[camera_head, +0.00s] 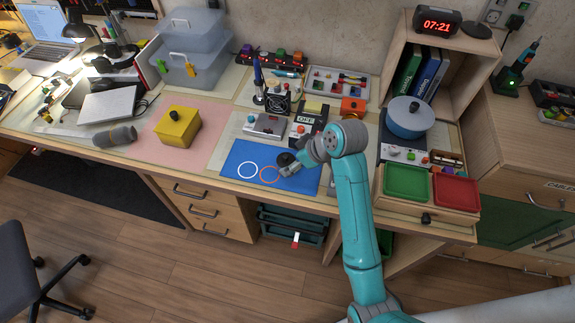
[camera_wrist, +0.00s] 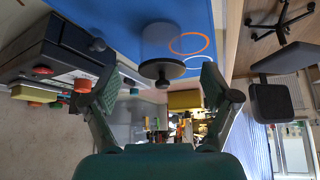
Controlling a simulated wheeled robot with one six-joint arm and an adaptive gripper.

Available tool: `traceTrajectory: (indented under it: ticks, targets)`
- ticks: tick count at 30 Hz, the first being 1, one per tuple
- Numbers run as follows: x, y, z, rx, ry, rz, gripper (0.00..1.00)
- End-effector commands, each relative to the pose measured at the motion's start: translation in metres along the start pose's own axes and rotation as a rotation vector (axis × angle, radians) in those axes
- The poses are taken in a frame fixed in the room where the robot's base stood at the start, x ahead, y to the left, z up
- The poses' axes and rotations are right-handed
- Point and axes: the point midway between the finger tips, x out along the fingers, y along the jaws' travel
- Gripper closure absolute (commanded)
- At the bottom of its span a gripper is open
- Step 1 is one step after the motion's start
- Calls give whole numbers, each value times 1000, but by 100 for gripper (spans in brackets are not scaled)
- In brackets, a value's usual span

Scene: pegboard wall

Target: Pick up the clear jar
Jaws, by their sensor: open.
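The clear jar (camera_wrist: 160,42) stands on the blue mat (camera_head: 240,158). It shows upside down in the wrist view, with a see-through body and a dark lid (camera_wrist: 162,69) topped by a round knob. In the head view its dark lid (camera_head: 284,158) shows beside my gripper (camera_head: 290,166), which hides part of the jar. My gripper (camera_wrist: 157,88) is open in the wrist view. Its two fingers are spread wide, one on each side of the lid's knob, with clear gaps and no visible contact.
A white ring (camera_head: 247,170) and an orange ring (camera_head: 269,174) are marked on the mat. A dark box with OFF on it (camera_head: 306,119) stands behind my gripper. A yellow box (camera_head: 178,126) is to the left, and green (camera_head: 406,182) and red (camera_head: 456,191) trays are to the right.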

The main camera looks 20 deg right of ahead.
Motion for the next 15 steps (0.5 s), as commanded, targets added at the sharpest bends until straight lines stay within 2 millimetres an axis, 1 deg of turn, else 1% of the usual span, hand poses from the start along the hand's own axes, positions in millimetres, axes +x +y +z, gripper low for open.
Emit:
traceTrajectory:
  ticks: [5,12,15]
  targets:
    - [11,-1,0,0,-1,-1,14]
    - [43,-2,0,0,-1,-2,14]
    - [53,-1,0,1,-1,-1,14]
